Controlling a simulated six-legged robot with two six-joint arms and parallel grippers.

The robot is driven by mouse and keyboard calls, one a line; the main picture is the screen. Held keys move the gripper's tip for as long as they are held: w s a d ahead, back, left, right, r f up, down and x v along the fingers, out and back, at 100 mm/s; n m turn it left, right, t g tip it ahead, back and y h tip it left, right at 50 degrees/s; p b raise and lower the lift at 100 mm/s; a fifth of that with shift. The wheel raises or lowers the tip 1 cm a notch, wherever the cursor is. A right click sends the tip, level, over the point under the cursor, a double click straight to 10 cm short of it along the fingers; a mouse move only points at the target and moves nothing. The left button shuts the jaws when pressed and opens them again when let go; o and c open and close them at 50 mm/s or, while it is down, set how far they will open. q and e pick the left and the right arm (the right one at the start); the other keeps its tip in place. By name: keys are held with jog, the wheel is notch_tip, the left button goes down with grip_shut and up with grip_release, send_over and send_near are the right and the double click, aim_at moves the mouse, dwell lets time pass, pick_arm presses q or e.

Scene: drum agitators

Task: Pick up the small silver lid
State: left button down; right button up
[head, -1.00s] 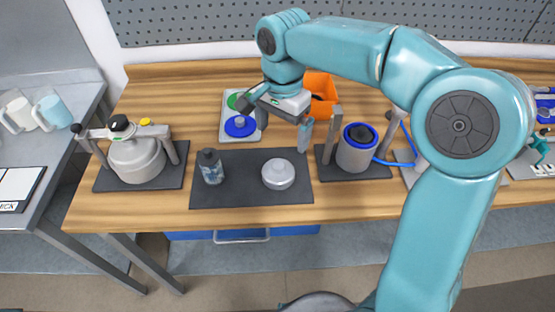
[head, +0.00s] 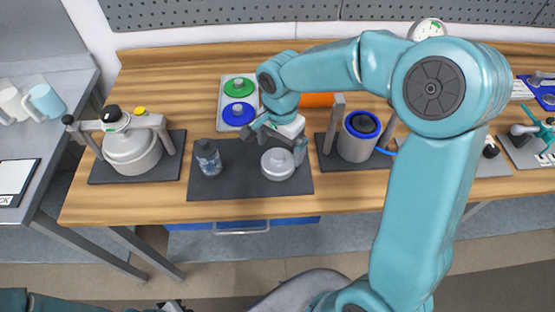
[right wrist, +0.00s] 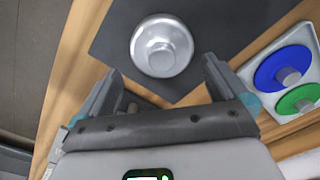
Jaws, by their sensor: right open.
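The small silver lid (head: 277,160) is round with a raised knob and sits on a dark mat (head: 225,182) on the wooden bench. My right gripper (head: 275,144) is open and empty, just behind and above the lid in the head view. In the right wrist view the lid (right wrist: 161,46) lies just ahead of the open fingertips (right wrist: 160,66), centred between them and apart from both. What is under the lid is hard to tell. At the bottom left edge of the head view, a small dark part may be my left gripper, mostly cut off.
A dark bottle (head: 208,158) stands left of the lid on the same mat. A clamped grey drum (head: 357,140) stands to the right, a clamped pot (head: 132,150) to the left. A tray behind holds a green lid (head: 239,86) and a blue lid (head: 238,113).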

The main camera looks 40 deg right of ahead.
aim_at(278, 155)
jog(key=f, duration=0.2)
jog(key=f+p, duration=0.1)
jog(key=f, duration=0.2)
jog(key=shift+w+a, duration=0.15)
jog(key=shift+a, duration=0.05)
jog(key=shift+a+f, duration=0.15)
jog(key=c, duration=0.9)
jog(key=shift+c, duration=1.3)
